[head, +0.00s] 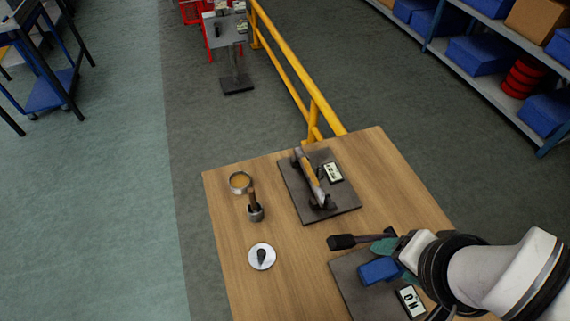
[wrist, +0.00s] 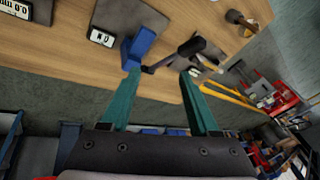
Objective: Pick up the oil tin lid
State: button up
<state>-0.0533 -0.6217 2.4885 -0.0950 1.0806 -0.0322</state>
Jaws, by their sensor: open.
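In the head view, a round pale disc with a dark knob, likely the oil tin lid (head: 262,257), lies flat on the wooden table's left side. The open tin (head: 240,182) with amber contents stands farther back. My gripper (head: 388,246) is over the table's right side, well right of the lid. Its teal fingers are spread with nothing held between them, as the wrist view (wrist: 158,78) shows. A black-handled tool (head: 345,241) and a blue block (head: 380,271) are close to the fingers; contact cannot be told. I cannot make out the lid in the wrist view.
A dark plate (head: 345,205) with a long bar is at the back; another dark plate (head: 350,285) lies under the block. Bare wood surrounds the lid. A yellow rail (head: 295,70) runs behind the table.

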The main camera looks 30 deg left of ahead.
jog(key=w+a+r+n, duration=0.2)
jog(key=w+a+n, duration=0.2)
jog(key=n+g+h, duration=0.2)
jog(key=n+g, duration=0.2)
jog(key=n, duration=0.9)
send_over(261, 252)
notch_tip(261, 252, down, 11)
jog(key=shift+n, duration=0.3)
notch_tip(261, 252, down, 16)
jog(key=shift+r, duration=0.1)
grip_shut()
